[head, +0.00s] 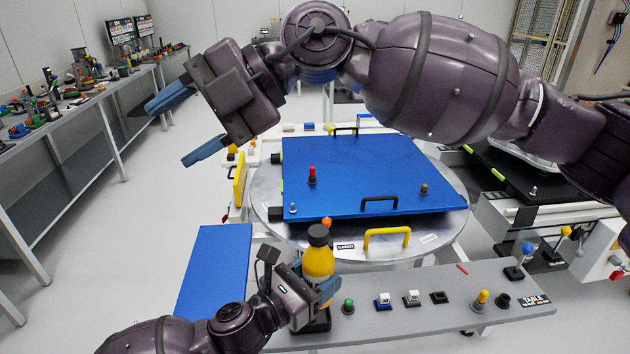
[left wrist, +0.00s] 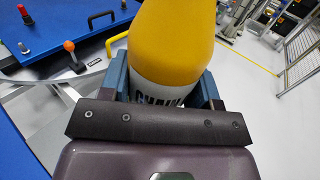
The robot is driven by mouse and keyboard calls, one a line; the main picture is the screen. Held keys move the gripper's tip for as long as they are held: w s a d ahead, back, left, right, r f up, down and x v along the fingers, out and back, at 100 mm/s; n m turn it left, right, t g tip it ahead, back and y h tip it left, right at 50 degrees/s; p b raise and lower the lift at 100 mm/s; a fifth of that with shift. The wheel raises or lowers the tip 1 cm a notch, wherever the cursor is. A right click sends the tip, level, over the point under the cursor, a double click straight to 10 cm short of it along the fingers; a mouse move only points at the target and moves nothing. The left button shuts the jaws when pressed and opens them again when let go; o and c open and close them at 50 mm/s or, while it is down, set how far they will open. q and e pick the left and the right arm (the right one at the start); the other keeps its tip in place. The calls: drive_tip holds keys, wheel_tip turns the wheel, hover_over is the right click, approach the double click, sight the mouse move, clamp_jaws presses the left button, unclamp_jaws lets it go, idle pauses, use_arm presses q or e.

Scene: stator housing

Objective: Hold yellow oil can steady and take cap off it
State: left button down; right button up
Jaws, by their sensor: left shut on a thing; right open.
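The yellow oil can (head: 318,263) stands upright at the left end of the grey control panel, with its black cap (head: 318,235) on top. My left gripper (head: 324,290) is shut around the can's lower body. In the left wrist view the can (left wrist: 172,40) fills the space between the blue fingers of my left gripper (left wrist: 163,85), with its pale labelled band at finger level; the cap is out of that view. My right gripper (head: 177,128) is open and empty, raised high at the upper left, well away from the can.
A blue plate (head: 345,175) with handles lies on a round metal table behind the can. The grey panel (head: 420,320) carries buttons and knobs right of the can. A blue board (head: 215,270) is to the left. A workbench with parts (head: 60,130) stands far left.

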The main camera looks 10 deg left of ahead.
drive_tip(key=w+d+f+m+t+h, duration=0.3)
drive_tip(key=w+d+f+m+h, duration=0.25)
drive_tip(key=f, duration=0.25)
drive_tip(key=m+t+h, duration=0.2)
drive_tip(key=m+h, duration=0.4)
drive_tip(key=m, duration=0.3)
hover_over(316, 230)
wheel_tip(316, 230, down, 3)
drive_tip(key=shift+a+f, duration=0.1)
drive_tip(key=shift+a, duration=0.05)
drive_tip(key=shift+m, duration=0.65)
drive_tip(key=shift+f, duration=3.95)
